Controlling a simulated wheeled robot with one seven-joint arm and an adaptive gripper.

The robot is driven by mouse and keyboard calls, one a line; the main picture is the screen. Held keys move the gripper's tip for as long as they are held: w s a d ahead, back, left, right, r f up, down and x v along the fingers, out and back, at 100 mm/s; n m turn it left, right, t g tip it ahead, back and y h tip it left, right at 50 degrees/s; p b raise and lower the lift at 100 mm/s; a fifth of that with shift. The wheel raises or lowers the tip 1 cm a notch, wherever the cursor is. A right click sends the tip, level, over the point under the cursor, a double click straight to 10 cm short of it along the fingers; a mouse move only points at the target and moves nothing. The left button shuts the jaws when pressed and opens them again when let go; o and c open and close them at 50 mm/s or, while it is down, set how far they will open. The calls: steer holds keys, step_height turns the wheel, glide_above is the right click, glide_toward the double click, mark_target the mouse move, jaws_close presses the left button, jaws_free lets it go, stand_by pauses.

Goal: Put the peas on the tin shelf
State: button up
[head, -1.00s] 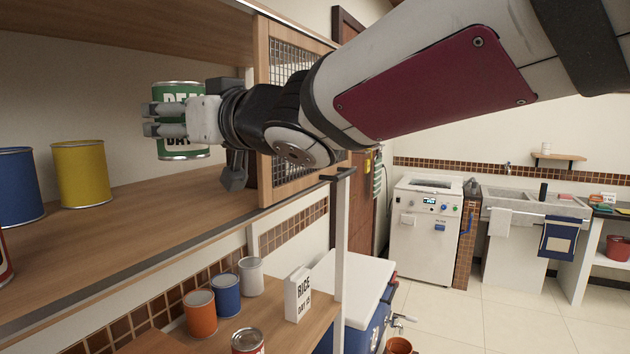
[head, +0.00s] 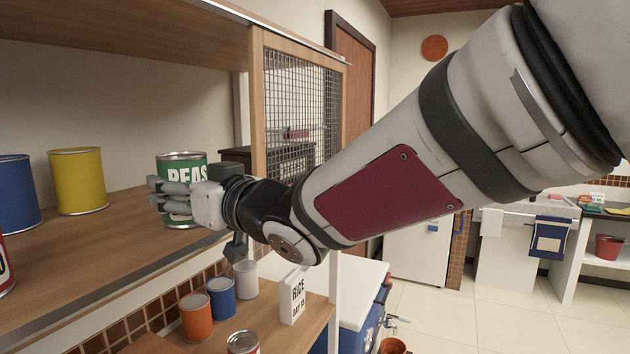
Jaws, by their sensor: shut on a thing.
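The peas tin (head: 185,161) is green with white lettering and a bare metal rim. It is upright at the right part of the wooden shelf (head: 110,240). My gripper (head: 170,195) is shut on the tin from the right, its fingers across the tin's lower half. The tin's base is low by the shelf board; I cannot tell whether it touches. A blue tin (head: 18,195) and a yellow tin (head: 78,182) stand on the same shelf to the left. A red tin (head: 4,265) is cut off at the left edge.
A wood and wire-mesh end panel (head: 300,110) stands right of the tin. On the lower counter are an orange tin (head: 195,317), a blue tin (head: 222,298), a grey tin (head: 246,279) and a rice box (head: 294,297). The shelf between the yellow tin and the peas is clear.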

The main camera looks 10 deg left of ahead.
steer(key=o, duration=1.5)
steer(key=shift+f, duration=0.1)
steer(key=shift+o, duration=0.2)
